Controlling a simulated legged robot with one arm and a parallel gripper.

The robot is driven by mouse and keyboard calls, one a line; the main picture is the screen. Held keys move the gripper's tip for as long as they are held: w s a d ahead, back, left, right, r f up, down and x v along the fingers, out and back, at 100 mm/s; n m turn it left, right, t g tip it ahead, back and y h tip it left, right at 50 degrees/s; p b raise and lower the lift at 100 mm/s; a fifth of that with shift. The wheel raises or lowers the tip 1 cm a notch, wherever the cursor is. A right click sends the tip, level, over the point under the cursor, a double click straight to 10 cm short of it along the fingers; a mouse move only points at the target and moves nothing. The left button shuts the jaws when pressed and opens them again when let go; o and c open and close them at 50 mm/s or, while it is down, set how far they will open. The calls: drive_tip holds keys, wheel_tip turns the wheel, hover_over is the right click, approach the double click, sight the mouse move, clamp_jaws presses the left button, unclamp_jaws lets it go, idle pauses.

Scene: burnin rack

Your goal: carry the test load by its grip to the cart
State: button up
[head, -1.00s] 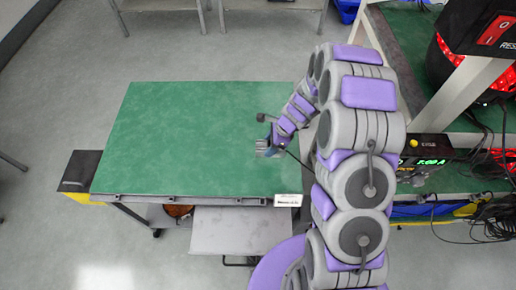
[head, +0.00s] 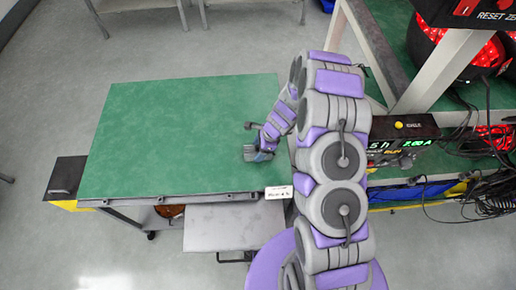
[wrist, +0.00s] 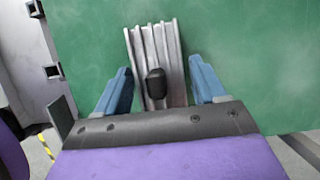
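The test load (wrist: 172,60) is a grey ridged metal piece with a black grip (wrist: 155,84). In the wrist view it lies between the two blue fingers of my gripper (wrist: 163,90). The fingers are apart, with clear room between each finger and the black grip. In the head view my gripper (head: 262,152) is over the right part of the green-topped cart (head: 170,130), with the grey load (head: 249,153) at its tip. I cannot tell whether the load rests on the cart top.
A rack with green shelves (head: 388,52) stands at the right, with a lit readout box (head: 405,150), red-lit units (head: 480,55) and loose cables. A black and yellow block (head: 66,180) is at the cart's left. The cart's left top is clear.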

drive_tip(key=shift+o, duration=1.2)
drive_tip(key=shift+a, duration=0.2)
drive_tip(key=shift+r, duration=0.1)
drive_tip(key=shift+r, duration=0.35)
drive_tip(key=p+v, duration=0.2)
drive_tip(key=v, duration=0.9)
